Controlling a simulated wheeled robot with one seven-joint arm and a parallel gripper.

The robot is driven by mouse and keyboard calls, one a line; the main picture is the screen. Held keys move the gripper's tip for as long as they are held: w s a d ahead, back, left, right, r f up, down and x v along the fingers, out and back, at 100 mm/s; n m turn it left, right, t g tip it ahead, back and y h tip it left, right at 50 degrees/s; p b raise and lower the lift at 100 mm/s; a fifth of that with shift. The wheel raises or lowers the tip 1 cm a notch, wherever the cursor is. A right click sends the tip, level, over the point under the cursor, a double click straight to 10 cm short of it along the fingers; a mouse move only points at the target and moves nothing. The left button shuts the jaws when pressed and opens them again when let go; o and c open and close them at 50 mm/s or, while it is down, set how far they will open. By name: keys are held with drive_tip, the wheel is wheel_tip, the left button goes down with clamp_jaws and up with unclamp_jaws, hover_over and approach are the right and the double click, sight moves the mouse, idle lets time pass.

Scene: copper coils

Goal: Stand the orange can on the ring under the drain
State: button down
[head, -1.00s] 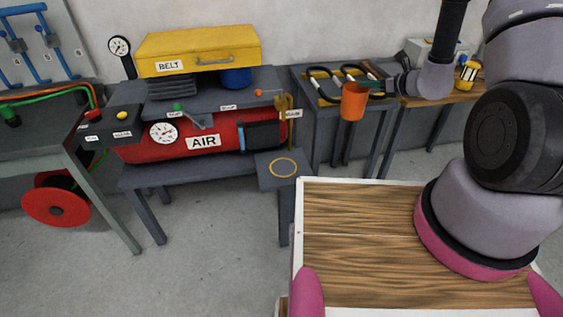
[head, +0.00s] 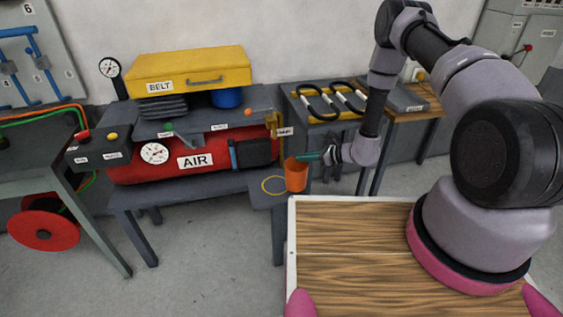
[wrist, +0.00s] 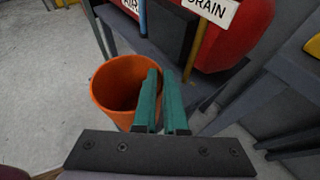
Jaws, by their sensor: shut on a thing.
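The orange can (head: 295,178) is upright and open at the top. My gripper (head: 305,158) is shut on its rim wall with green fingers and holds it just right of the yellow ring. The ring (head: 264,187) is marked on a small grey shelf, and its right part is close to the can or behind it. In the wrist view the can (wrist: 115,95) fills the area left of the fingers of my gripper (wrist: 162,80); the ring is not visible there. The drain label (wrist: 215,10) and the yellow drain pipe (wrist: 201,50) show behind. I cannot tell the can's height above the shelf.
The red air tank (head: 200,165) stands behind the shelf on a grey bench, with a yellow belt box (head: 190,70) above. A wooden-topped surface (head: 350,250) is in front. A side table with black-handled items (head: 330,100) stands behind my arm.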

drive_tip(key=x, duration=0.9)
drive_tip(key=shift+a, duration=0.2)
drive_tip(key=c, duration=1)
unclamp_jaws()
drive_tip(key=shift+w, duration=0.1)
drive_tip(key=shift+o, duration=0.2)
drive_tip(key=shift+r, duration=0.1)
